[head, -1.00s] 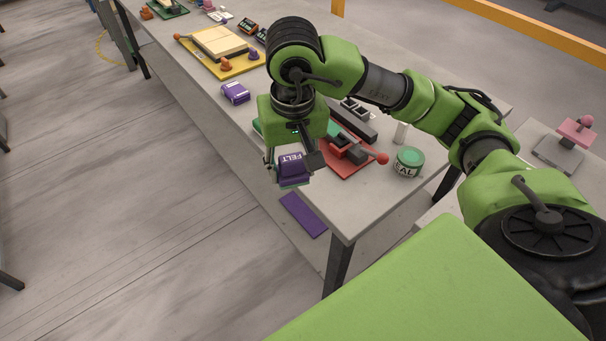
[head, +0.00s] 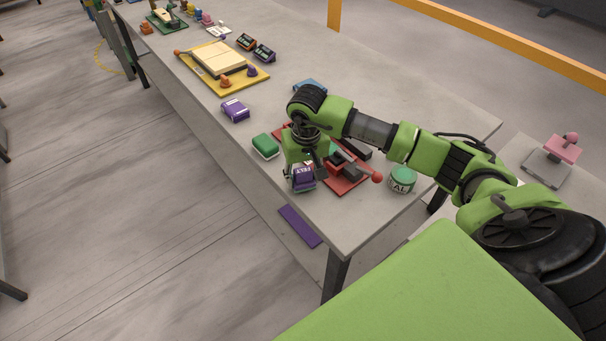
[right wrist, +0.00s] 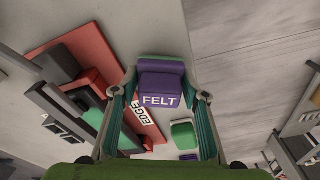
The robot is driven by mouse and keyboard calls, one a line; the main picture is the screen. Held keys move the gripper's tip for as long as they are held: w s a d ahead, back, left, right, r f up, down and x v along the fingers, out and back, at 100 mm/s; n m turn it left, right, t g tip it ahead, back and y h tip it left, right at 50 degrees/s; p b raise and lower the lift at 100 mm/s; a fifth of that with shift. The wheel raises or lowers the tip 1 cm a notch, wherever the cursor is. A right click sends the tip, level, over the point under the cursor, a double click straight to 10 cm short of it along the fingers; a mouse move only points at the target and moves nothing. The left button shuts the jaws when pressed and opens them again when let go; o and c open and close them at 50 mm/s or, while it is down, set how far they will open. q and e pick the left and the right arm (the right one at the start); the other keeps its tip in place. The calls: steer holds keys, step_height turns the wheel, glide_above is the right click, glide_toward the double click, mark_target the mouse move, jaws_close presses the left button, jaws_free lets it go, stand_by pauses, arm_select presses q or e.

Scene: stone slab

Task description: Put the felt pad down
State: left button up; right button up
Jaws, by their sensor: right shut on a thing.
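The felt pad (head: 303,182) is a small purple block with a white FELT label. My right gripper (head: 304,174) is shut on it, over the table's left edge near the front corner. In the right wrist view the felt pad (right wrist: 160,85) sits between the two fingers of the gripper (right wrist: 161,98), its label facing the camera. I cannot tell whether its underside touches the table. My left gripper is not in view.
A red fixture (head: 347,182) with a dark clamp stands close right of the gripper, and a green tin (head: 402,179) beyond it. A green block (head: 265,146) and another purple block (head: 235,111) lie farther along the table's edge. A purple strip (head: 299,226) lies below that edge.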

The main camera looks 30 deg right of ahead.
steer(key=shift+f, duration=0.55)
steer(key=o, duration=0.7)
steer(key=shift+c, duration=0.2)
steer(key=o, duration=0.4)
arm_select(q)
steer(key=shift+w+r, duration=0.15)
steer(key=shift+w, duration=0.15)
